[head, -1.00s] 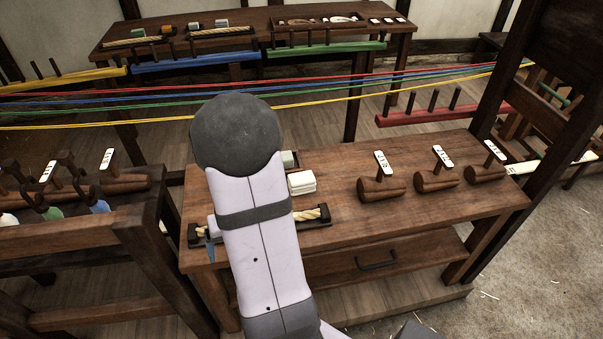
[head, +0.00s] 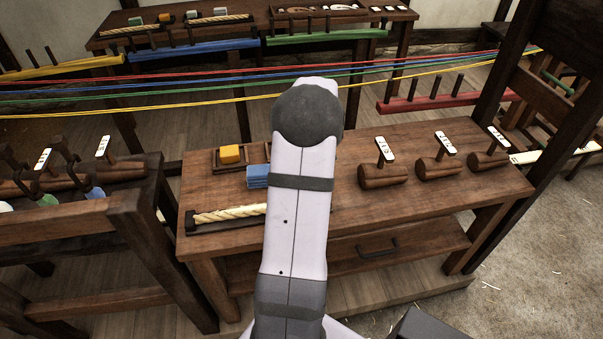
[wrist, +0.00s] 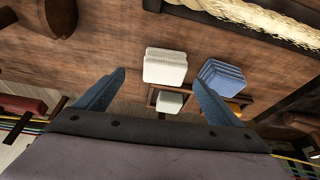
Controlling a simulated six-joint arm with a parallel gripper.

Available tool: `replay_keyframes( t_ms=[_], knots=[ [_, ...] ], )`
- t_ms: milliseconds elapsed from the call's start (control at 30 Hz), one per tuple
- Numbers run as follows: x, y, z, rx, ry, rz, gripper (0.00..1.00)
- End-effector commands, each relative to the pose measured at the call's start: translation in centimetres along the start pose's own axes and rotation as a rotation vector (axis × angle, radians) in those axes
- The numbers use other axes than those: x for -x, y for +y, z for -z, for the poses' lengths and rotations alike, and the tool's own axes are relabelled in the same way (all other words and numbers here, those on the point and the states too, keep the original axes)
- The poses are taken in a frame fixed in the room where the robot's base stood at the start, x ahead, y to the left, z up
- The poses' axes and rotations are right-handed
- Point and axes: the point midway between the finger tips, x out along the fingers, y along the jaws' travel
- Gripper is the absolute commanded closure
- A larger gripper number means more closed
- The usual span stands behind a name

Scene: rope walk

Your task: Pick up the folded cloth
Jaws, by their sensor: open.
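Two folded stacks lie on the wooden bench (head: 415,211). The white folded cloth (wrist: 165,65) shows in the wrist view, ahead of and between my fingertips; in the head view my arm hides it. The blue folded cloth (head: 258,176) sits left of my arm in the head view. In the wrist view, the blue folded cloth (wrist: 222,76) lies just right of the white one, near my right fingertip. My gripper (wrist: 159,78) is open and empty, its fingers spread wide. Its height above the bench is hard to tell.
Behind the cloths is a tray with a yellow block (head: 230,154) and a pale block (wrist: 170,102). A rope piece (head: 228,214) lies in a holder at the front. Several tagged wooden rollers (head: 383,175) stand right. Coloured strands (head: 180,103) stretch behind the bench.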

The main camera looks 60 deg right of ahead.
Motion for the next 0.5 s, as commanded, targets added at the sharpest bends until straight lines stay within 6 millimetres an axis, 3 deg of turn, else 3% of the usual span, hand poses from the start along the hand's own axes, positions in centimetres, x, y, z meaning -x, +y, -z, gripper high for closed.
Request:
replay_keyframes(
  t_ms=[500],
  knots=[
    [-2.2,-0.2,0.1,0.0,-0.002,0.002,0.12]
  ],
)
